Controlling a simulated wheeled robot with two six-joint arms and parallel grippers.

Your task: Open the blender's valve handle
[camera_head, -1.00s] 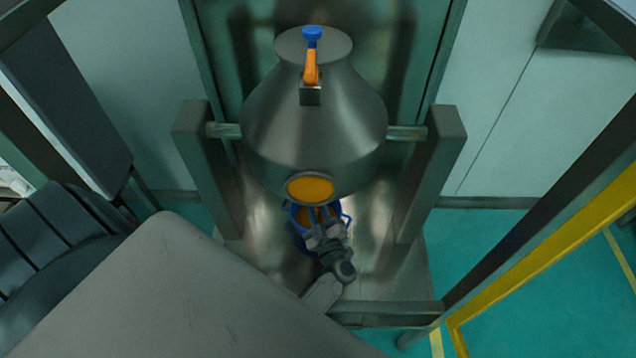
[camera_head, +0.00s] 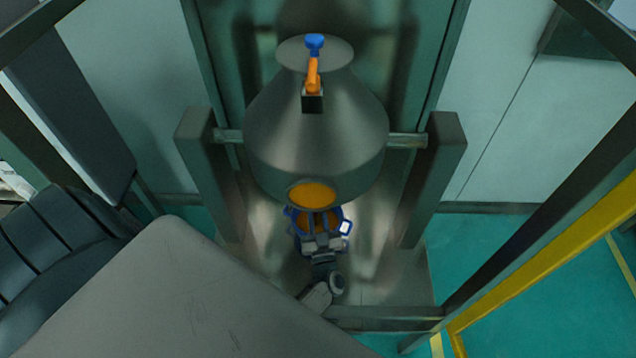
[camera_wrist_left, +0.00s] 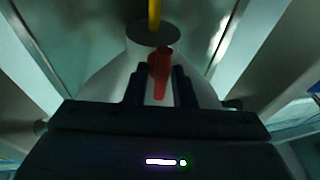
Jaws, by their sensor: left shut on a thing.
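The blender (camera_head: 275,130) is a grey metal vessel hung between two posts. An orange handle with a blue end (camera_head: 313,70) stands at its top, and a round orange patch (camera_head: 312,194) shows at its lower front. My right gripper is not in view.
The blender's posts (camera_head: 432,175) stand on both sides. A grey surface (camera_head: 190,290) fills the lower left, and a yellow frame (camera_head: 540,270) stands at the right.

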